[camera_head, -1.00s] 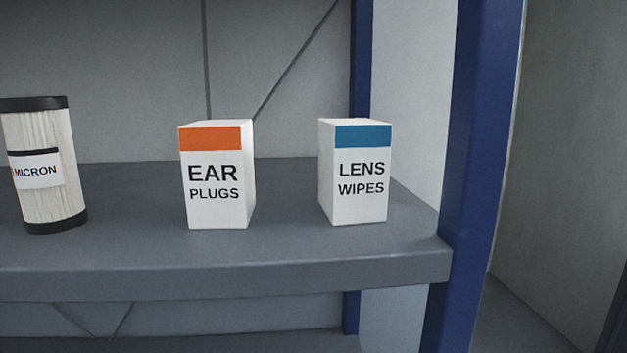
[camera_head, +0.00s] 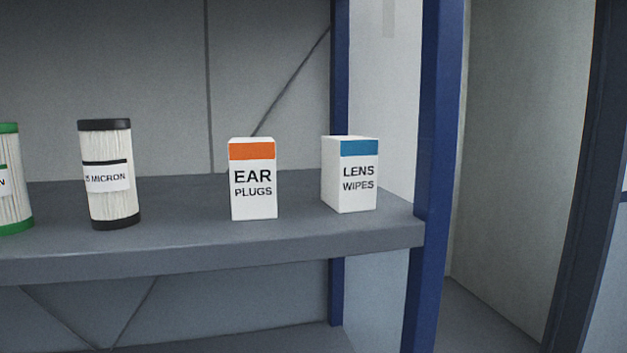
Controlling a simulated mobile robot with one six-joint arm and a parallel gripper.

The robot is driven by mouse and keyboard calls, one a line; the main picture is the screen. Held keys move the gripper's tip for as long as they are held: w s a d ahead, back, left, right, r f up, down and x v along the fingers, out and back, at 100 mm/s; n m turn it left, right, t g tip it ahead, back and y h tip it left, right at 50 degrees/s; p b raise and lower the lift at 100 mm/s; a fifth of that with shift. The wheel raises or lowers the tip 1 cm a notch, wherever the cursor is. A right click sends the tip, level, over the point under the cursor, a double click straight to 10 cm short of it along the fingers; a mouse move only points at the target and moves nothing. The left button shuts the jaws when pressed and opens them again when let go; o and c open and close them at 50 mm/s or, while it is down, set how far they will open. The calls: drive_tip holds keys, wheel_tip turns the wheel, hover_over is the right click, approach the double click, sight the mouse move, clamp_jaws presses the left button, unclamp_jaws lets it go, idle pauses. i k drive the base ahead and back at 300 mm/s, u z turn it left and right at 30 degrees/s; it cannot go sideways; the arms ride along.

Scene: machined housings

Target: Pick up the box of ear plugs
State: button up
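The box of ear plugs (camera_head: 253,205) is white with an orange band near its top and the black words "EAR PLUGS" on its front. It stands upright on the grey shelf (camera_head: 190,259), a little back from the front edge. My gripper is not in view.
A white lens wipes box (camera_head: 350,203) with a blue band stands to the right of the ear plugs, with a gap between. A black-capped filter (camera_head: 110,206) and a green-capped filter (camera_head: 12,222) stand to the left. A blue post (camera_head: 433,150) bounds the shelf's right end.

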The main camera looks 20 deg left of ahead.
sight(252, 159)
drive_tip(key=u, duration=3.25)
drive_tip(key=k, duration=1.1)
drive_tip(key=z, duration=1)
drive_tip(key=i, duration=1.05)
drive_tip(key=z, duration=0.1)
drive_tip(key=k, duration=0.25)
drive_tip(key=u, duration=0.15)
